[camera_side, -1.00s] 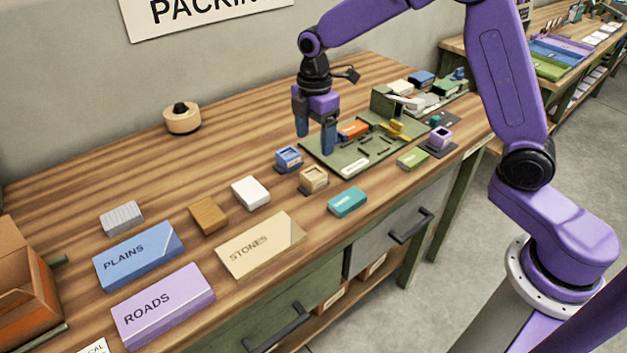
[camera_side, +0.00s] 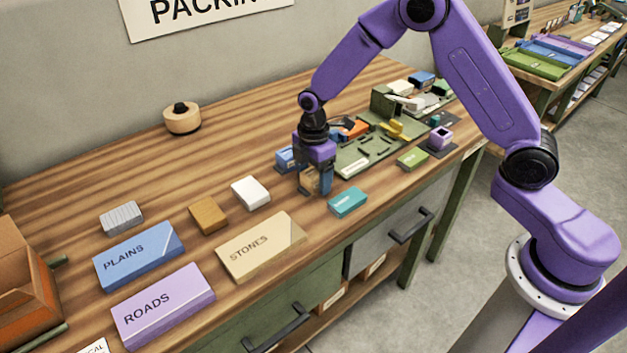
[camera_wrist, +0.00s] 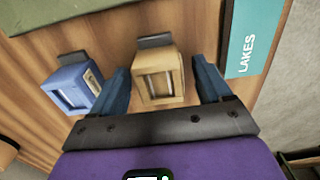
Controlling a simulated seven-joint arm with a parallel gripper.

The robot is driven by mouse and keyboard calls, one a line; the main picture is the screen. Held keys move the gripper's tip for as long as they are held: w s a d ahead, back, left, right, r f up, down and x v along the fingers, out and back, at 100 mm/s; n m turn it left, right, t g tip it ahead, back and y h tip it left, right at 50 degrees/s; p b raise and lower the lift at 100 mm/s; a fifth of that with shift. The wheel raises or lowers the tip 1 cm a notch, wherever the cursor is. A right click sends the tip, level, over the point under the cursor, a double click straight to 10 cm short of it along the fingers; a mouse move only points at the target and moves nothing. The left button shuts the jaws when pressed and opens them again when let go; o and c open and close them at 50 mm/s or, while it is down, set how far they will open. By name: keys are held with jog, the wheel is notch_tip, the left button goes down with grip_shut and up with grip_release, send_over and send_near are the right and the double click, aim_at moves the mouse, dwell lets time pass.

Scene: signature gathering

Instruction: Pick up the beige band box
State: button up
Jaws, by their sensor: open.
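The beige band box (camera_wrist: 159,76) is a small tan block with a recessed window on top. In the wrist view it stands on the wooden table between the two blue fingers of my gripper (camera_wrist: 163,88). The fingers are open, with a gap showing on each side of the box. In the side view my gripper (camera_side: 313,184) is low over the table and around the box (camera_side: 309,180), which is mostly hidden behind the fingers. I cannot tell how far down the fingers reach along it.
A blue band box (camera_wrist: 75,86) stands close to the left of my gripper. The teal LAKES box (camera_wrist: 250,38) lies close on the right. A green tray (camera_side: 350,160) with parts sits behind. The STONES box (camera_side: 260,245) lies at the front left.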

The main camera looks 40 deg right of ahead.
jog(key=c, duration=1.1)
